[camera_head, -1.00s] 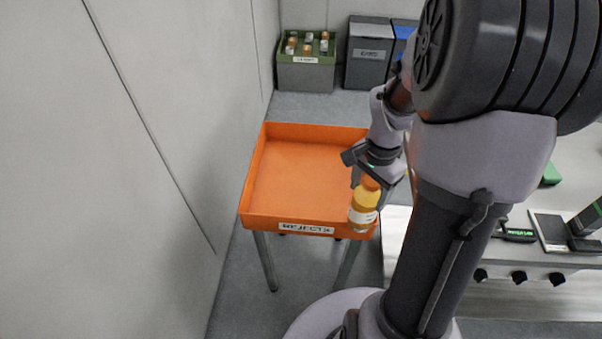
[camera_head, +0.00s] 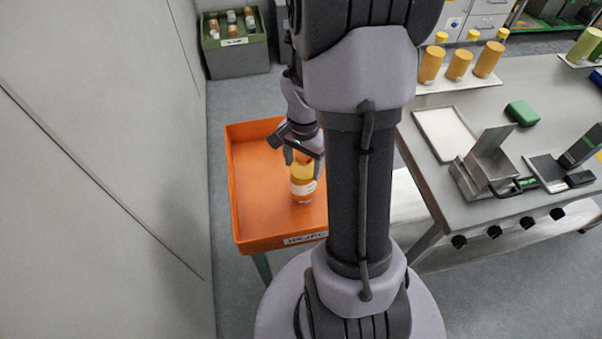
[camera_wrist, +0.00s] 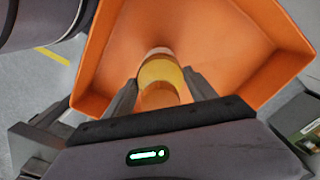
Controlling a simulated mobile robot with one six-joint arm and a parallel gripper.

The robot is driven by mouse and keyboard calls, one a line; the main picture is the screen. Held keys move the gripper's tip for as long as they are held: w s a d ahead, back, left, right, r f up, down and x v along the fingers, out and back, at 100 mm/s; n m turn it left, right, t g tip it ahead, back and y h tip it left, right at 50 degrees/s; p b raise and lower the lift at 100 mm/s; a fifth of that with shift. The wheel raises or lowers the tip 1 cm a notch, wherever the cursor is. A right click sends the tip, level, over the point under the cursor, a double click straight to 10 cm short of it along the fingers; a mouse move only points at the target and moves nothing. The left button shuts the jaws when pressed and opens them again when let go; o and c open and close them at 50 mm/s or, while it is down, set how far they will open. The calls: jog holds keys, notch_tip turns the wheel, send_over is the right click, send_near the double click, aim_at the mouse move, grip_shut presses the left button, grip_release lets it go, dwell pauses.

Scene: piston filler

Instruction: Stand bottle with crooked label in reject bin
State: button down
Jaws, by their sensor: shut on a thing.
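The bottle (camera_head: 303,188) is yellow-orange with a white label, and it is upright in the head view. My gripper (camera_head: 303,160) is shut on its upper part from above. The label looks slanted on the bottle. The orange reject bin (camera_head: 262,243) is a shallow tray on legs with a label on its front wall. The bottle is over the bin's inside, near its right front part; I cannot tell whether its base touches the floor. In the wrist view the bottle (camera_wrist: 158,72) is between the two fingers (camera_wrist: 163,95), with the bin's orange floor and walls (camera_wrist: 255,45) around it.
A green-rimmed crate (camera_head: 236,58) stands behind the bin. A wall runs along the left.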

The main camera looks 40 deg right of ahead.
jog(key=shift+f+b, duration=0.4)
jog(key=shift+f, duration=0.9)
jog(key=shift+c, duration=1.4)
grip_release()
notch_tip(320, 180, up, 12)
jog(key=p, duration=0.5)
jog(key=shift+r+p, duration=0.2)
jog(key=shift+p, duration=0.15)
jog(key=a+r+n+t, duration=0.2)
jog(key=a+r+n, duration=0.2)
jog(key=a+r, duration=0.55)
jog(key=s+a+r+n+t+y, duration=0.1)
jog(key=s+a+r+n+t, duration=0.1)
jog(key=a, duration=0.5)
jog(key=s+a+r+n+t+y, duration=0.1)
jog(key=s+a+r+n, duration=0.3)
jog(key=a, duration=0.3)
jog(key=shift+s+a+r+n+t, duration=0.2)
jog(key=shift+s+a+n+t, duration=0.25)
jog(key=shift+s, duration=0.2)
